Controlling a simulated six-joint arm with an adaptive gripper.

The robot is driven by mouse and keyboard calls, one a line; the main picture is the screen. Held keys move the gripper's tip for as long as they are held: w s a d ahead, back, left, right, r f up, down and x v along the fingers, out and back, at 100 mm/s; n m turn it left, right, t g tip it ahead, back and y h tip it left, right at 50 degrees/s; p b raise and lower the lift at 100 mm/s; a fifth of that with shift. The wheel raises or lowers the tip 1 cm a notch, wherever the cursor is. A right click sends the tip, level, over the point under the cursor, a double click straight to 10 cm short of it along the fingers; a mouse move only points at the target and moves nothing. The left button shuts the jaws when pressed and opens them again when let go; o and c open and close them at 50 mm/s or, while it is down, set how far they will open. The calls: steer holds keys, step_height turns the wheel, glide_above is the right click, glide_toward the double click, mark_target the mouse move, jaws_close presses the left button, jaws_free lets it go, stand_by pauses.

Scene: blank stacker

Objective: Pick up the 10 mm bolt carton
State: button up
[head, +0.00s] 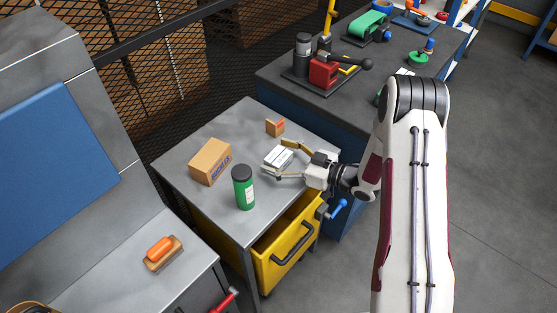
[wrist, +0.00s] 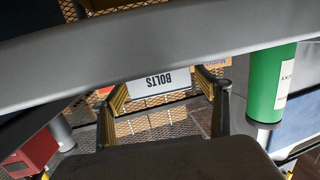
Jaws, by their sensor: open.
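A white carton (head: 279,155) sits on the grey top of the work cabinet, between the fingers of my gripper. My gripper (head: 276,160) is open, with one finger on each side of the carton. In the wrist view the white carton (wrist: 150,84) shows the upside-down word BOLTS, between the two yellow-lined fingers of my gripper (wrist: 163,103). No bolt size is readable. I cannot tell whether either finger touches the carton. A small brown carton (head: 275,127) stands behind it.
A larger cardboard box (head: 210,162) and a green canister with a dark lid (head: 243,187) stand left of the carton on the grey top (head: 200,200). A yellow drawer (head: 285,250) is pulled open below. A dark bench (head: 330,97) with a red vise (head: 323,72) is behind.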

mark_target(279, 156)
steer(key=c, duration=1.4)
steer(key=shift+c, duration=0.2)
steer(key=shift+r, duration=0.15)
steer(key=shift+r, duration=4.9)
